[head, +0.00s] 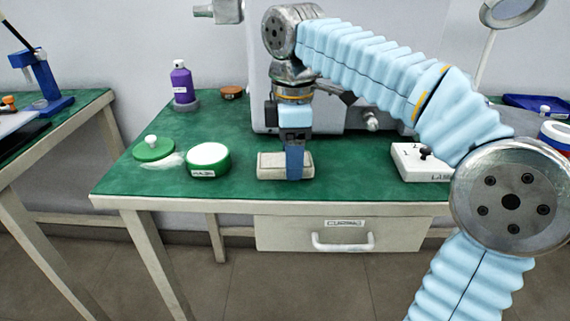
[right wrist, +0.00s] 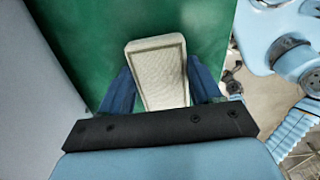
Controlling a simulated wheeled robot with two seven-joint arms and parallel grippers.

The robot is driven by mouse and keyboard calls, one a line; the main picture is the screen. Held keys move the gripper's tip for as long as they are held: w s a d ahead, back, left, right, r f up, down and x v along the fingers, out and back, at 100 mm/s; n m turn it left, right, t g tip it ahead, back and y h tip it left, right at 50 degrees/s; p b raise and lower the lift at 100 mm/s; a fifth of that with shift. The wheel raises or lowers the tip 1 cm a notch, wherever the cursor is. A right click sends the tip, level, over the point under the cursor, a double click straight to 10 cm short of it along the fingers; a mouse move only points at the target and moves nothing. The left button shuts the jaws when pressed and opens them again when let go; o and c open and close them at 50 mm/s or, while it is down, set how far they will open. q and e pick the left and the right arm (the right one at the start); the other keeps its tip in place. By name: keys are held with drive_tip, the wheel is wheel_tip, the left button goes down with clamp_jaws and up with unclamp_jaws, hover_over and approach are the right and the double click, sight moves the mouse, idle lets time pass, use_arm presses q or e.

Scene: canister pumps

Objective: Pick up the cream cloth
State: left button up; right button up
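The cream cloth (head: 271,165) is a folded, pad-like block lying on the green bench top near its front edge. My right gripper (head: 294,163) points straight down over the cloth's right part, and one blue finger hides some of it. In the right wrist view the cloth (right wrist: 157,72) lies between the two blue fingers (right wrist: 160,90), one on each side and very close to its edges. The fingers are spread wide, and I see no clear grip on the cloth. My left gripper is not in view.
A green-rimmed white tub (head: 208,158), a green lid (head: 153,149) and a purple bottle (head: 181,82) stand to the left on the bench (head: 225,186). A white switch box (head: 420,163) sits to the right. A drawer (head: 340,233) hangs below the front edge.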

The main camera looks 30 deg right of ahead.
drive_tip(key=c, duration=0.4)
drive_tip(key=shift+r, duration=0.15)
drive_tip(key=shift+r, duration=0.3)
wheel_tip(320, 180, up, 3)
drive_tip(key=shift+p, duration=0.7)
drive_tip(key=s+a+r+p, duration=0.1)
drive_tip(key=a+r, duration=0.2)
drive_tip(key=a, duration=0.1)
drive_tip(key=s+a+r+p, duration=0.1)
drive_tip(key=a+r, duration=0.2)
drive_tip(key=a, duration=0.2)
drive_tip(key=s+a+r+p, duration=0.1)
drive_tip(key=a+r, duration=0.2)
drive_tip(key=a, duration=0.1)
drive_tip(key=shift+s+a+r, duration=0.1)
drive_tip(key=shift+s+a, duration=0.15)
drive_tip(key=shift+s, duration=0.15)
